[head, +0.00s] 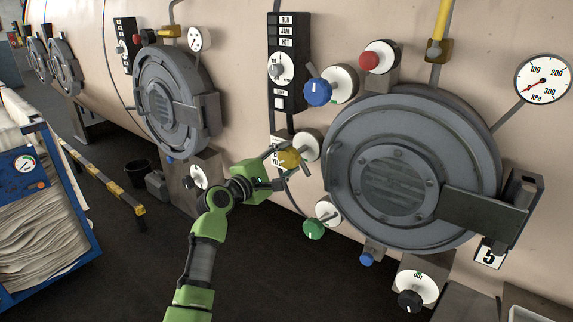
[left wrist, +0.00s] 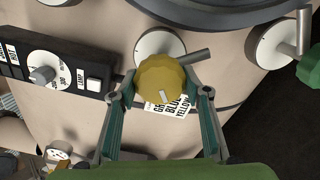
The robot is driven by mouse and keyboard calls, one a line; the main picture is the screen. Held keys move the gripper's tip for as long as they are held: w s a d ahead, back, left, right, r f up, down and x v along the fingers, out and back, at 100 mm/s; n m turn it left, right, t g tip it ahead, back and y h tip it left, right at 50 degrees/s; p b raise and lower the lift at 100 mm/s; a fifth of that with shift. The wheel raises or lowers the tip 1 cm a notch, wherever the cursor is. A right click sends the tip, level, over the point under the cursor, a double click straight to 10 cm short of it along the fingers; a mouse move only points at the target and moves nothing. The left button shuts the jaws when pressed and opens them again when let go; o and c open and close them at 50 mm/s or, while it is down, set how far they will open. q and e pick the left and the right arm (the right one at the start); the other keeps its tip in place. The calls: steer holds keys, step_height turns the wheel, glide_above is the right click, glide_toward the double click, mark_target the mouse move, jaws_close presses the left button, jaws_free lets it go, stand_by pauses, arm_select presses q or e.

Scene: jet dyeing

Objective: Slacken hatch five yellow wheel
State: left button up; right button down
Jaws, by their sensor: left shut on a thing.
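The yellow wheel (head: 288,158) sits on a stem in front of a white round dial (head: 308,145), left of the round hatch (head: 400,175) with the number 5 plate (head: 490,254). My left gripper (head: 280,165) reaches it from the lower left and partly covers it. In the left wrist view the yellow wheel (left wrist: 165,80) lies between the two fingertips (left wrist: 160,92), with a white mark on its face. The fingers are shut on its sides. A label reading green, blue, yellow (left wrist: 168,105) shows partly behind it. My right gripper is not in view.
A blue wheel (head: 318,92) and a red knob (head: 370,60) are above, and a green wheel (head: 313,229) is below. A switch panel (head: 288,65) stands above left. A pressure gauge (head: 543,80) is at upper right. Open dark floor (head: 130,255) lies lower left.

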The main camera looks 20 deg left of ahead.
arm_select(q)
steer(key=m+b, duration=0.1)
steer(key=m, duration=0.2)
steer(key=shift+f+m+b, duration=0.2)
steer(key=shift+m+b, duration=0.2)
steer(key=m+b, duration=0.1)
steer(key=m, duration=0.2)
steer(key=shift+m+b, duration=0.3)
steer(key=shift+b, duration=0.05)
steer(key=m+b, duration=0.2)
steer(key=m, duration=0.4)
steer(key=shift+b, duration=0.3)
steer(key=m, duration=0.3)
steer(key=shift+r+b, duration=0.1)
steer(key=shift+b, duration=0.25)
steer(key=m, duration=0.6)
steer(key=shift+r, duration=0.1)
steer(key=shift+d+m, duration=0.1)
steer(key=shift+m, duration=1.3)
